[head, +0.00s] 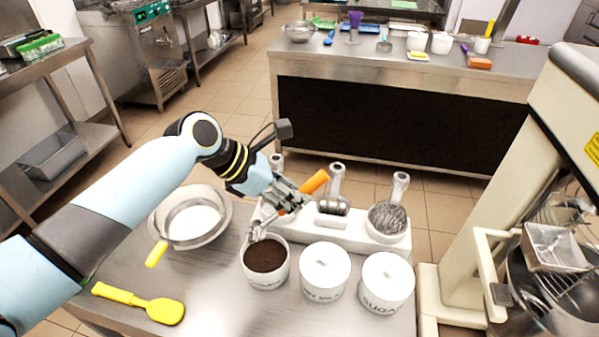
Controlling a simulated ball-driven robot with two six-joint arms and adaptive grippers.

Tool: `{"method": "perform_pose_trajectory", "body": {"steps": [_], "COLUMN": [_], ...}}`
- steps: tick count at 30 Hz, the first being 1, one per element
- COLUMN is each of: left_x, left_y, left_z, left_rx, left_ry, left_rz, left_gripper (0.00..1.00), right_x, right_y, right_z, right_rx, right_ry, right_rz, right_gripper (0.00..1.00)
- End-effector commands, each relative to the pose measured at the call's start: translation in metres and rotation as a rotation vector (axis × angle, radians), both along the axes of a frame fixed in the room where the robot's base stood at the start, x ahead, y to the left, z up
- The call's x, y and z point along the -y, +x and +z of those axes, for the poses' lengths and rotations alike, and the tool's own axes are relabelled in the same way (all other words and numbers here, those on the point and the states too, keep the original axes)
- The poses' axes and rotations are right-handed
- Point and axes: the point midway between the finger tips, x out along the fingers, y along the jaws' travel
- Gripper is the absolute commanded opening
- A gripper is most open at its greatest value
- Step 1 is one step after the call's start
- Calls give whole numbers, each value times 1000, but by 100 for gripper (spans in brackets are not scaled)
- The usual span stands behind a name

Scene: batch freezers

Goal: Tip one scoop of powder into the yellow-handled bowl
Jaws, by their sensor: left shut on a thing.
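The yellow-handled bowl (223,225) is a metal bowl at the left of the steel table, with white contents and its yellow handle pointing to the front left. A white tub (268,283) of dark brown powder (265,256) stands to its right, open. My left gripper (287,198) is above the back of this tub, shut on an orange-handled scoop (316,181). The handle points up to the right. The scoop's metal head is low at the tub's back rim, partly hidden; I cannot tell whether it holds powder. My right gripper is not in view.
Two lidded white tubs (324,268), one marked sugar (387,280), stand to the right. Behind them is a white holder (345,224) with metal tools. A yellow spatula (140,301) lies front left. A large mixer (480,200) stands at right.

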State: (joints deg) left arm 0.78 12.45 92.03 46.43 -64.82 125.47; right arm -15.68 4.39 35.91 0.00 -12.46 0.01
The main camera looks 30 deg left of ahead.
Motion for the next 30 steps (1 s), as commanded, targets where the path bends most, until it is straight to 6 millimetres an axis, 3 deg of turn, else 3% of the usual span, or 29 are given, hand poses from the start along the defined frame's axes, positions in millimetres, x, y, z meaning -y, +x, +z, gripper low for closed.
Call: {"method": "perform_pose_trajectory", "body": {"steps": [11, 14, 19, 22, 30], "left_x": [2, 2, 3, 2, 0], "left_y": [1, 1, 2, 2, -1], "left_z": [-20, -27, -40, -50, -67], "left_rx": [-1, -1, 0, 2, 1], "left_ry": [-3, -2, -2, -2, -1], "left_rz": [2, 1, 1, 0, 0], "left_gripper": [0, 0, 0, 0, 0], "right_x": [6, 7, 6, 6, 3], "right_y": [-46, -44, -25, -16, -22], "right_z": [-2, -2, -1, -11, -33], "right_rx": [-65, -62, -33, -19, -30], "right_ry": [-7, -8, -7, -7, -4], "right_rz": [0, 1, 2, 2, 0], "right_gripper": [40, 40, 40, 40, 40]}}
